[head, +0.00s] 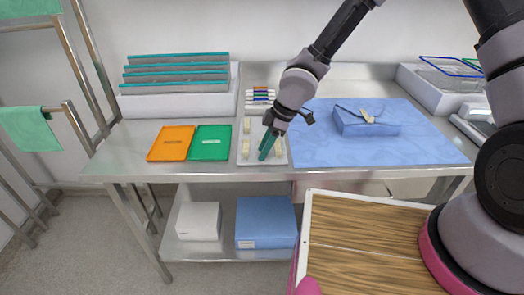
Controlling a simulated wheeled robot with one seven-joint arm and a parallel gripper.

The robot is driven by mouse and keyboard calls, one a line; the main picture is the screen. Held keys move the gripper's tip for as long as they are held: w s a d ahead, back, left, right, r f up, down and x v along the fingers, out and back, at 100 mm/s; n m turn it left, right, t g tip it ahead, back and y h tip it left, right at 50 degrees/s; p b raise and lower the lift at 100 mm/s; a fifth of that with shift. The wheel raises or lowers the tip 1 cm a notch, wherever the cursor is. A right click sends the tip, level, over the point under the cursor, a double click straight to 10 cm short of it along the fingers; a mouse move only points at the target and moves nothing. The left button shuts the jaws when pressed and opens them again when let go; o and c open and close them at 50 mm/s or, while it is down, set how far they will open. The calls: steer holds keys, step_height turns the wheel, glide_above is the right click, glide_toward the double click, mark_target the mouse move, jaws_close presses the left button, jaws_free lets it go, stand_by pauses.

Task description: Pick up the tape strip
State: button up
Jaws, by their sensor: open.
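Several short beige strips, which look like tape strips (246,147), lie on a pale tray (242,161) at the middle of the steel table. One strip shows at the tray's left front, another behind it, and part of one at the right. My gripper (268,154) points down over the tray with its teal fingers apart. It looks empty, and the fingers hide part of the tray's middle. I cannot tell whether the fingertips touch anything. Another beige strip (367,116) lies on a blue wrapped package (380,128) to the right.
A blue sheet (430,150) covers the table right of the tray. Green (210,152) and orange (162,152) trays lie to the left. Coloured markers (260,96) and a rack of teal-edged trays (176,74) stand behind. Boxes (265,222) sit on the lower shelf.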

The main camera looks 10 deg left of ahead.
jaws_close()
